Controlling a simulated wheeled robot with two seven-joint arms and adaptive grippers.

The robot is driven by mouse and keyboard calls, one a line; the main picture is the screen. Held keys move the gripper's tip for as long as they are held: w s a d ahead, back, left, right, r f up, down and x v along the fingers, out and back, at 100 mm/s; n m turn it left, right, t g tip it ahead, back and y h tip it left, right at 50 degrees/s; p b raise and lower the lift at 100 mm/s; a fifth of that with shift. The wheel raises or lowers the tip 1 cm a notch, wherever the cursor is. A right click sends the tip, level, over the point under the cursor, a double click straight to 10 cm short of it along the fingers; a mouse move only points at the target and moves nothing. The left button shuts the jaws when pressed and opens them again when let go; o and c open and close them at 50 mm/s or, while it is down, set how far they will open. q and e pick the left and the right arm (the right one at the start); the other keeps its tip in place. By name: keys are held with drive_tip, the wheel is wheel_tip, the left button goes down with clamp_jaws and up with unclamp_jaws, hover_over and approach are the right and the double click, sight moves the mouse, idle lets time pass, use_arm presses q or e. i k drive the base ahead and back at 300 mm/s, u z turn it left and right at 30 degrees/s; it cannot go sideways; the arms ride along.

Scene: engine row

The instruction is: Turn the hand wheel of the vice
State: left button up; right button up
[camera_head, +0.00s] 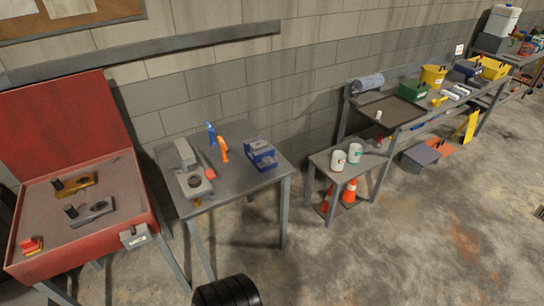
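A grey machine-like body (194,185), which looks like the vice, sits at the left side of the small grey table (235,185). It has a raised block at its back, a small red part on its right and a brass-coloured round part (197,203) at its front edge. I cannot tell for sure which part is the hand wheel. Neither of my grippers is in view, and nothing of mine is seen touching the vice.
A blue box-like item (261,155), a blue tool (211,133) and an orange tool (223,149) share the table. An open red chest (143,205) stands left. A black ribbed round thing (228,292) is at the bottom.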

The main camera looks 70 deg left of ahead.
sight(266, 161)
drive_tip(key=u, duration=0.45)
drive_tip(key=i, duration=1.4)
drive_tip(key=u, duration=1.8)
drive_tip(key=i, duration=0.8)
drive_tip(key=u, duration=0.95)
